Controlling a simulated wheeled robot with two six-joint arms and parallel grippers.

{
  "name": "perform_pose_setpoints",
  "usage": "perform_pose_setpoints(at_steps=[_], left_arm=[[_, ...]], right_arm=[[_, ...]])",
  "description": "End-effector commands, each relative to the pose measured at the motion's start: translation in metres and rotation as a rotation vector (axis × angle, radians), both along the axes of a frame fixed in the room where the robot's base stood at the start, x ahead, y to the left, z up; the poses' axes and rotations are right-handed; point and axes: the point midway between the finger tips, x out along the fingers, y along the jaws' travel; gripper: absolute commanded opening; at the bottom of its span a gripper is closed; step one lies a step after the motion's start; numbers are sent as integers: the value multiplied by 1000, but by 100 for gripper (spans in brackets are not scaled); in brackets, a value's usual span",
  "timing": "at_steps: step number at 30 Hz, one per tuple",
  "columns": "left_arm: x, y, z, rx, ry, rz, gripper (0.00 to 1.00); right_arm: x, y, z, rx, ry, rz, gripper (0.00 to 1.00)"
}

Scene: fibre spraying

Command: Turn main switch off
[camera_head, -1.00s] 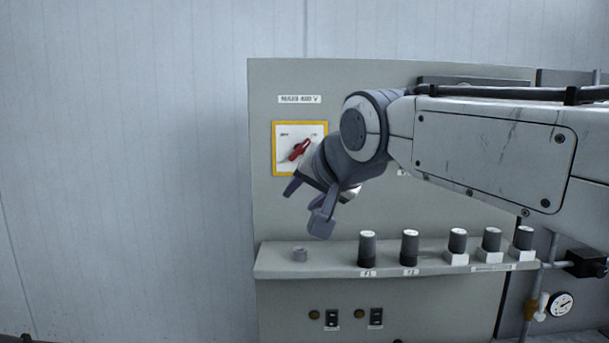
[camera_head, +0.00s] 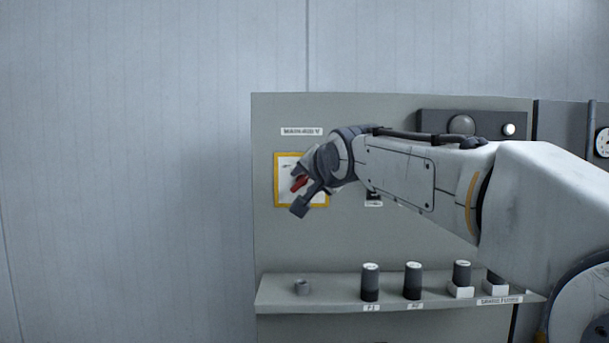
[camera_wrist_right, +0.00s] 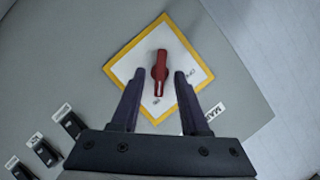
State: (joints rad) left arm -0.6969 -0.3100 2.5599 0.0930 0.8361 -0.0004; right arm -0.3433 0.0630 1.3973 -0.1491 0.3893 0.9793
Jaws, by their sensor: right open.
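The main switch is a red rotary handle (camera_head: 299,184) on a white plate with a yellow border (camera_head: 276,190), upper left on the grey panel. In the right wrist view the red handle (camera_wrist_right: 160,72) stands on its plate (camera_wrist_right: 137,60), just ahead of and between the fingertips. My right gripper (camera_head: 302,196) is in front of the switch, and its wrist hides part of the plate. In the right wrist view the gripper (camera_wrist_right: 158,76) is open, with a finger on either side of the handle's lower end. No contact is visible. My left gripper is not in view.
A dark box with a round lamp (camera_head: 461,125) sits at upper right. The wall left of the panel is clear.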

Motion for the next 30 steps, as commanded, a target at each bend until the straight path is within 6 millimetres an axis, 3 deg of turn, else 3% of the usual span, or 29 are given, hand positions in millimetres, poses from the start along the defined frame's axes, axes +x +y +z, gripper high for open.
perform_pose_setpoints(at_steps=[9,10,13,30], left_arm=[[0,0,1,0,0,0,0],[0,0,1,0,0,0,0],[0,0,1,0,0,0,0],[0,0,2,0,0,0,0]], right_arm=[[3,1,-1,0,-1,0,45],[3,1,-1,0,-1,0,37],[3,1,-1,0,-1,1,0],[3,3,0,-114,-1,3,0]])
